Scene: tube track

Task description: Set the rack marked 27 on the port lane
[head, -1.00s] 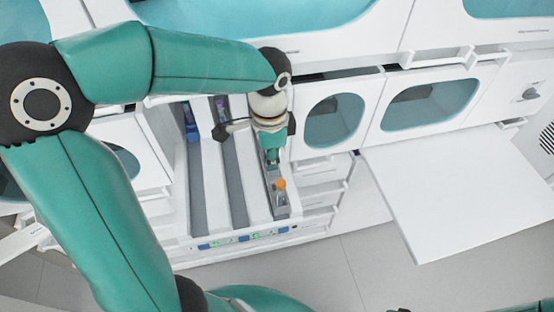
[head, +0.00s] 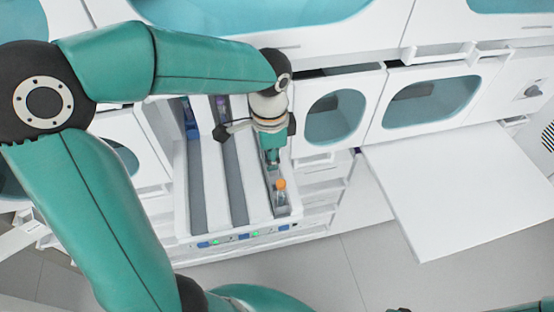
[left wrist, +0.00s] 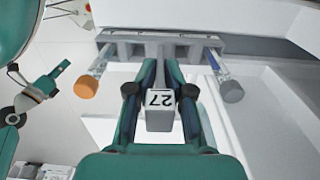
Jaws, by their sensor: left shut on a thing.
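My left gripper (head: 272,162) is shut on the grey grip block marked 27 (left wrist: 160,98), whose number reads upside down in the left wrist view. The grey rack (left wrist: 160,38) extends beyond the block. An orange-capped tube (left wrist: 86,86) and a grey-capped tube (left wrist: 232,91) show on either side of it. In the head view the gripper is over the rightmost lane (head: 283,212), with the orange cap (head: 280,184) just in front of it. I cannot tell whether the rack touches the lane floor. A green gripper, apparently my right one (left wrist: 40,92), shows at the left of the wrist view.
Two other grey lanes, the left one (head: 197,190) and the middle one (head: 236,180), lie between white dividers. A blue item (head: 190,118) and a purple item (head: 221,104) are at their far ends. A bare white shelf (head: 465,185) juts out at right.

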